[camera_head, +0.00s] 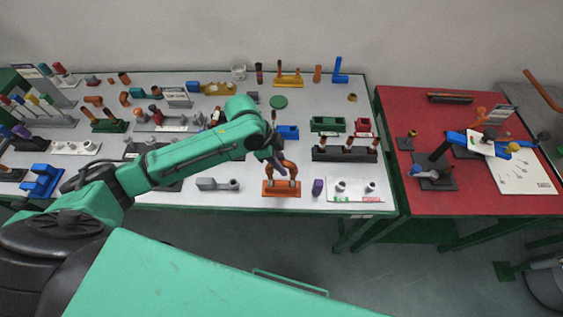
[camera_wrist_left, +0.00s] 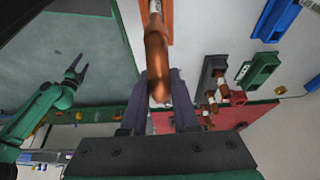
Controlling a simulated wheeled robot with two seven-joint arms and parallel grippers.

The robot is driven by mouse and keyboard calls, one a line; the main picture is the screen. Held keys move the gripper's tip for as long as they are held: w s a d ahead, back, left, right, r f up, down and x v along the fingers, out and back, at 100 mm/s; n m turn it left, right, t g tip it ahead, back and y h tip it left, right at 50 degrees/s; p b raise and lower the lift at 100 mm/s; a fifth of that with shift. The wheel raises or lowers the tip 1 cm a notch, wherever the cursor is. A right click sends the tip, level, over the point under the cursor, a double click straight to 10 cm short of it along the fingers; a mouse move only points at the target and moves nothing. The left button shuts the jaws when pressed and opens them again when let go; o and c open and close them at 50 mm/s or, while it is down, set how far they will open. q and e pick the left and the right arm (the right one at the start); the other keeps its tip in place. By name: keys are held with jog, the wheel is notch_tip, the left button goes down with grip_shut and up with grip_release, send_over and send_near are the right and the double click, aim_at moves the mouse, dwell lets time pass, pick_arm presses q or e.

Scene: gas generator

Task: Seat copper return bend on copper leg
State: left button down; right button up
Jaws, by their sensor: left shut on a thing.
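The copper return bend (camera_head: 290,168) is an upside-down U of brown copper at the front middle of the white table. My left gripper (camera_head: 277,158) is shut on it near its top. The bend's ends are right over the short, pale-topped copper legs on the orange base (camera_head: 281,190); I cannot tell whether they touch. In the left wrist view the bend (camera_wrist_left: 158,60) lies between the dark fingers (camera_wrist_left: 159,100), with the orange base (camera_wrist_left: 169,22) beyond. My right gripper (camera_wrist_left: 76,68) shows small in the left wrist view, fingers apart and empty, away from the bend.
A purple block (camera_head: 318,187) and a white plate with pegs (camera_head: 345,195) stand right of the base. A grey block (camera_head: 217,184) lies left of it. A dark rack with copper posts (camera_head: 345,155) stands behind right. The red table (camera_head: 470,200) is further right.

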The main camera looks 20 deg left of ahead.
pick_arm(q)
jog(key=shift+f+b, duration=0.6)
jog(key=shift+f, duration=0.6)
jog(key=c, duration=0.6)
grip_release()
jog(key=b+v, duration=0.1)
jog(key=v, duration=1.3)
jog(key=shift+a+r+b, duration=0.2)
jog(key=shift+r+b, duration=0.05)
jog(key=shift+b, duration=0.1)
